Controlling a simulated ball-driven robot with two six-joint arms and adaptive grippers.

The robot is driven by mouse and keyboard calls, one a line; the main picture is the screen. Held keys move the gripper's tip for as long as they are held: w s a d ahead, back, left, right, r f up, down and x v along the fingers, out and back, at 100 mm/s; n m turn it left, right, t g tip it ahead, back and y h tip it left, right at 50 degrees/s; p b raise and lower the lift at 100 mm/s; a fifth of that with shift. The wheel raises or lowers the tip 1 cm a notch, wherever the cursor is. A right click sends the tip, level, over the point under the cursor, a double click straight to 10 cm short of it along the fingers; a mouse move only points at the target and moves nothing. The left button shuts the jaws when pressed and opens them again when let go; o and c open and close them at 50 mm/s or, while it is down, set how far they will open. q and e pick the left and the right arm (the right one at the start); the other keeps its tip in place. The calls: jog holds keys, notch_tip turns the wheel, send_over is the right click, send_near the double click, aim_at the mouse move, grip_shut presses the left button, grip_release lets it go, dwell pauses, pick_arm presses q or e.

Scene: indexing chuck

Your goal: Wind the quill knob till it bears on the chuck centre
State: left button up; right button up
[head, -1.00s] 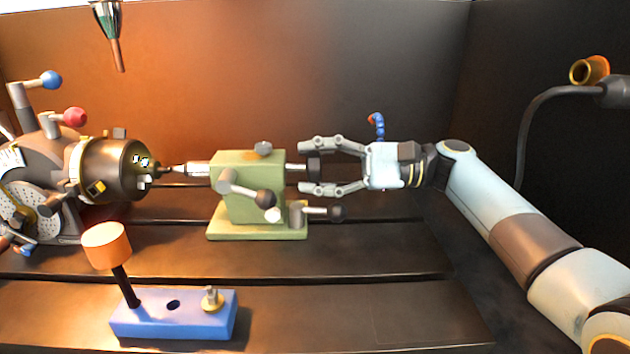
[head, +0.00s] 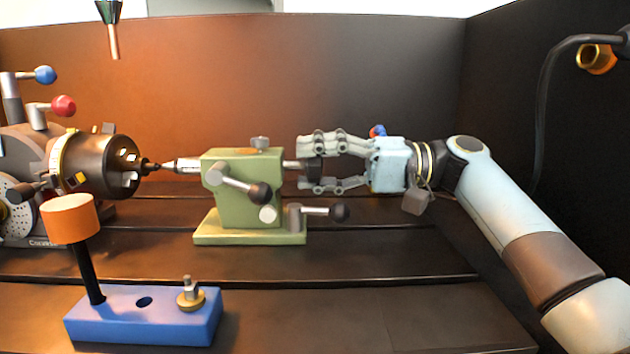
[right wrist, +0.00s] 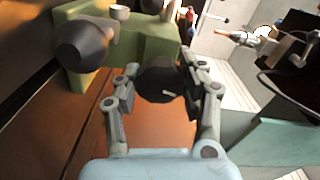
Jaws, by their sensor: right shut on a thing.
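The dark round quill knob (head: 315,168) sits at the right end of the green tailstock (head: 248,205). My right gripper (head: 308,164) comes in from the right and is shut on the knob, with fingers above and below it. In the right wrist view the knob (right wrist: 160,82) lies between the fingers. The silver quill (head: 187,165) sticks out left of the tailstock toward the chuck (head: 98,165). Its pointed tip is very close to the dark chuck centre (head: 150,167); I cannot tell whether they touch. My left gripper is not in view.
Two ball-ended levers (head: 258,193) (head: 340,212) stick out of the tailstock near my right gripper. A blue block (head: 140,330) with an orange-headed mallet (head: 70,220) stands in front. A nozzle (head: 112,40) hangs above. The slotted bed at front right is clear.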

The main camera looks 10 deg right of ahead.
jog(key=shift+f+n+b, duration=0.15)
jog(key=shift+n+b, duration=0.2)
jog(key=shift+n, duration=0.05)
dwell(0.4)
jog(key=o, duration=1.2)
jog(key=r, duration=0.5)
jog(key=w+r, duration=0.1)
jog(key=r, duration=0.1)
jog(key=shift+r, duration=0.2)
jog(key=r, duration=0.1)
jog(key=s+r, duration=0.1)
jog(key=shift+s+r, duration=0.3)
jog(key=shift+r, duration=0.05)
jog(key=shift+w, duration=0.35)
jog(key=shift+s+r, duration=0.1)
